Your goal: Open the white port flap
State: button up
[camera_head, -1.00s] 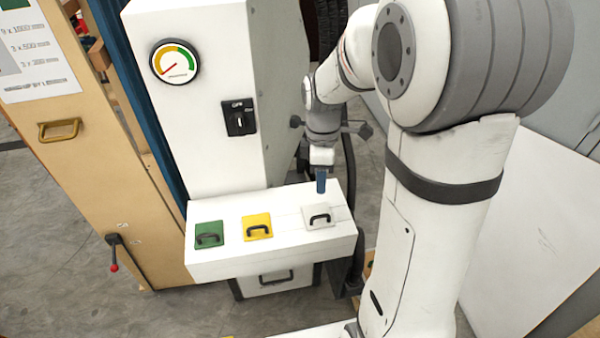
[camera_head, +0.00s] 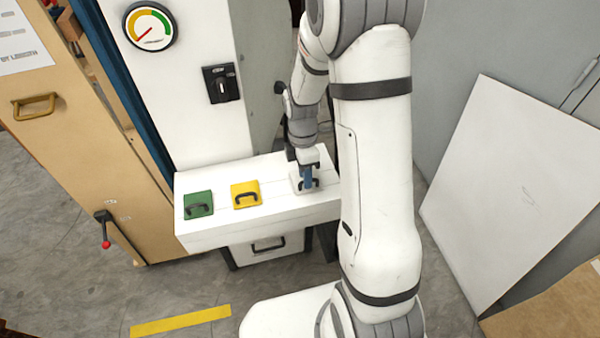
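The white port flap (camera_head: 296,183) lies at the right end of the top of a white box (camera_head: 262,212). It has a small black handle (camera_head: 315,183), partly hidden by my gripper. A green flap (camera_head: 198,198) and a yellow flap (camera_head: 240,188), each with a black handle, lie to its left. All three appear flat on the box top.
Behind the box stands a white cabinet with a gauge (camera_head: 149,26) and a black switch (camera_head: 222,84). A wooden cabinet (camera_head: 62,130) with a red-knobbed lever (camera_head: 104,228) stands at left. A white panel (camera_head: 510,185) leans at right.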

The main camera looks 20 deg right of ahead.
grip_shut()
dwell(0.3)
